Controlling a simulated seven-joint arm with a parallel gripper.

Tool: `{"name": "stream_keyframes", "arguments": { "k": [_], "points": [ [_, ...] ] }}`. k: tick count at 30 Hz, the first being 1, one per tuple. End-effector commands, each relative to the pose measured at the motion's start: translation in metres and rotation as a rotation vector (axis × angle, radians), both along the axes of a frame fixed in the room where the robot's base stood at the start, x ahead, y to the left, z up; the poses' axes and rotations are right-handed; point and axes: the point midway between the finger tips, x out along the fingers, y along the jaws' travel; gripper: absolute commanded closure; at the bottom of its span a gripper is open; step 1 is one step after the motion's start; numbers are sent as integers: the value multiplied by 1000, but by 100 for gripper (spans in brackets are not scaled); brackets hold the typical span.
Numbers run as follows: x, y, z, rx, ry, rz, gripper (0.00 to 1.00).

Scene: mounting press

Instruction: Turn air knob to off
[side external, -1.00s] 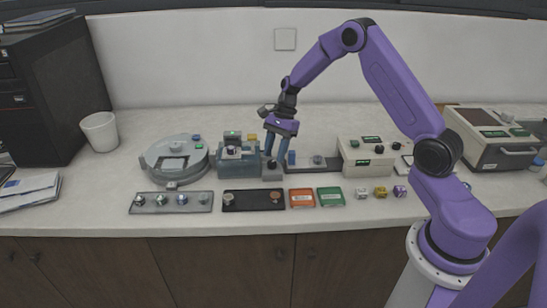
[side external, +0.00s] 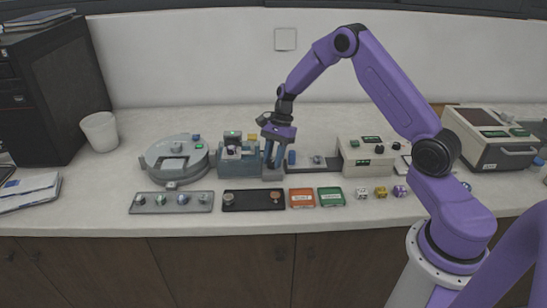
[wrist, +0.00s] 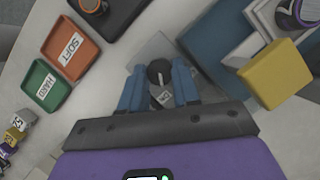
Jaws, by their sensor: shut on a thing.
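A dark round knob (wrist: 158,70) stands on a small grey block (side external: 272,177) just right of the blue-grey press (side external: 237,167). In the wrist view a small label lies beside the knob on the grey plate. My gripper (wrist: 159,80) points down with its two blue fingers on either side of the knob, shut on it. In the side view my gripper (side external: 273,160) is over the block, and its fingers hide the knob.
Orange (side external: 301,198) and green (side external: 331,197) trays and a dark tray (side external: 254,200) lie in front. A yellow block (wrist: 275,73) sits on the press. A small blue upright piece (side external: 291,158) stands close right. A beige control box (side external: 366,158) is farther right.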

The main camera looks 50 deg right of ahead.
Motion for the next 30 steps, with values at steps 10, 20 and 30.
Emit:
{"name": "stream_keyframes", "arguments": {
  "k": [10, 20, 30],
  "points": [
    [2, 1, 1, 1, 0, 187, 99],
    [2, 1, 1, 1, -1, 186, 58],
    [3, -1, 5, 0, -2, 184, 58]
  ]
}}
